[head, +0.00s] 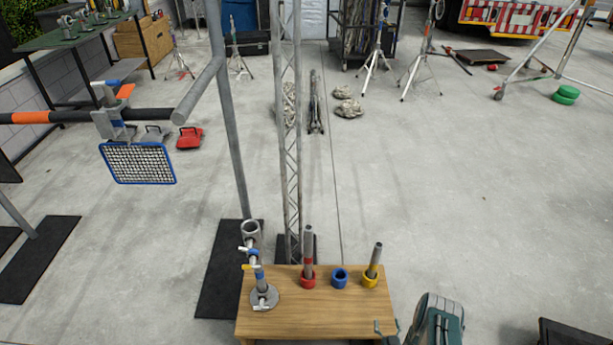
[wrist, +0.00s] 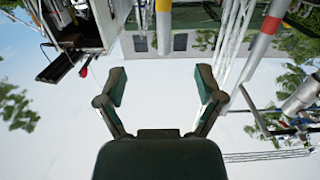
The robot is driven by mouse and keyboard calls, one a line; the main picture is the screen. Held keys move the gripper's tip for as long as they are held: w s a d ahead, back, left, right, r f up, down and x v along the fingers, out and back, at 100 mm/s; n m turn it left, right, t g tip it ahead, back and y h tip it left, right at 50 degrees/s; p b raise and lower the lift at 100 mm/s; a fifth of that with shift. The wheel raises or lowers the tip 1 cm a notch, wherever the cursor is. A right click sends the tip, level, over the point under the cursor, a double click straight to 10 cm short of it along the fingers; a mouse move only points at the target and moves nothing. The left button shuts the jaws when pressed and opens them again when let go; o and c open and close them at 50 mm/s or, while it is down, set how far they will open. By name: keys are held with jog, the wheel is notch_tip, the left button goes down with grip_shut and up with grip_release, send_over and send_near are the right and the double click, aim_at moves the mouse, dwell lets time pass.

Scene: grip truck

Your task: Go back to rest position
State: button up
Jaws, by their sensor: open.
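My gripper (wrist: 162,86) shows in the wrist view with its two dark green fingers spread wide. Nothing is between the fingers. In the head view, a dark teal part of my arm (head: 436,322) shows at the bottom edge, right of the wooden table (head: 330,325).
On the table stand a red ring (head: 308,281) and a yellow ring (head: 370,279), each with a grey tube, an empty blue ring (head: 340,278) and a clamp stand (head: 264,297). A lattice truss (head: 291,130) rises behind. Right floor is largely clear.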

jog(key=w+d+r+n+g, duration=0.1)
jog(key=w+d+r+g, duration=0.25)
jog(key=w+r, duration=1.55)
notch_tip(320, 180, up, 22)
jog(key=a+g+h, duration=0.1)
jog(key=a+g, duration=0.1)
jog(key=a, duration=0.1)
jog(key=s+a+r+m+g, duration=0.1)
jog(key=s+a+r+g, duration=0.35)
jog(key=s+r, duration=1.2)
jog(key=s+a+r, duration=0.2)
jog(key=s, duration=0.5)
jog(key=s+a+r+g, duration=0.1)
jog(key=s+a+r, duration=0.1)
jog(key=s, duration=0.6)
jog(key=s+a+r+g+y, duration=0.1)
jog(key=s+a, duration=0.3)
jog(key=s, duration=0.4)
jog(key=shift+s+r, duration=0.2)
jog(key=shift+r, duration=0.4)
